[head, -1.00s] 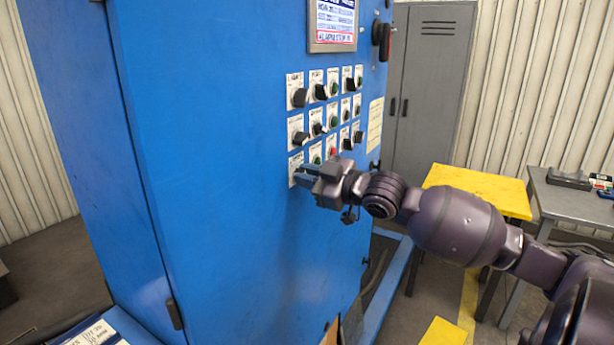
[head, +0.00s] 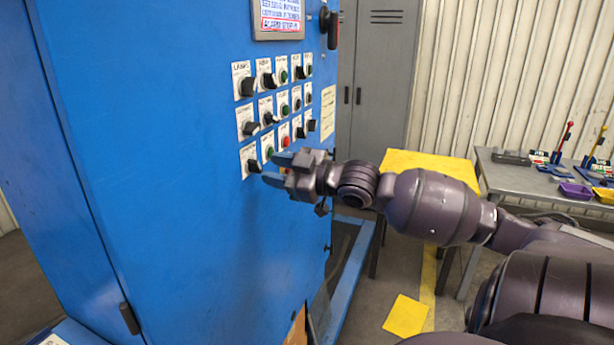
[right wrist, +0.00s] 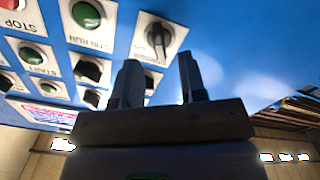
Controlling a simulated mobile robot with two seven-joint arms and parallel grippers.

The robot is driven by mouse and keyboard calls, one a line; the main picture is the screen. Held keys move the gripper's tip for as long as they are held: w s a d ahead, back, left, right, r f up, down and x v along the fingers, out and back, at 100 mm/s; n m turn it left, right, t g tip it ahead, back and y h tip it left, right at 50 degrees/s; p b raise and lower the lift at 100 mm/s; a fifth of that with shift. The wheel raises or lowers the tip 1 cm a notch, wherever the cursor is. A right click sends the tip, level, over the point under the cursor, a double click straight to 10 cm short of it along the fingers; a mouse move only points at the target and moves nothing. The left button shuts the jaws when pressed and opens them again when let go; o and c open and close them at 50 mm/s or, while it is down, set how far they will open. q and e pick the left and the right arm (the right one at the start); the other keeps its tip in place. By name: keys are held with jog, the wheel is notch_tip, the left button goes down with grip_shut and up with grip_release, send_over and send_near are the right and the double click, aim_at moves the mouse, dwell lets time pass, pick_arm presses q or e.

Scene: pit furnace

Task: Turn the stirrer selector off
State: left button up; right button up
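The stirrer selector appears to be the black rotary knob (head: 253,165) at the bottom left of the blue cabinet's control panel; its label is too small to read. In the right wrist view a black knob (right wrist: 158,38) on a white plate sits just beyond the fingers, beside the green stir run button (right wrist: 86,14). My right gripper (head: 269,168) is open, fingers towards the panel, just right of the knob. In the right wrist view the gripper's two fingers (right wrist: 158,72) stand apart with nothing between them. My left gripper is not in view.
Several other knobs and buttons (head: 285,140) sit close above and right of the gripper. A yellow table (head: 410,160) and a grey bench (head: 530,178) with small items stand right, behind my right arm. A grey locker (head: 378,90) stands behind the cabinet.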

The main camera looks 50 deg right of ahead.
jog(key=v, duration=0.6)
jog(key=shift+s, duration=0.35)
dwell(0.4)
jog(key=s+d+f+m+g+h, duration=0.2)
jog(key=s+f+h, duration=0.1)
jog(key=f, duration=1.1)
jog(key=s+d+f+m+g+h, duration=0.2)
jog(key=s+f+h, duration=0.15)
jog(key=f, duration=1.05)
jog(key=s+a+f+m+g, duration=0.2)
jog(key=s+a+f, duration=0.2)
jog(key=a+f, duration=0.8)
jog(key=w+a+f+m+y, duration=0.1)
jog(key=a+f+m, duration=0.1)
jog(key=a, duration=0.8)
jog(key=shift+a+f, duration=0.25)
jog(key=shift+a, duration=0.1)
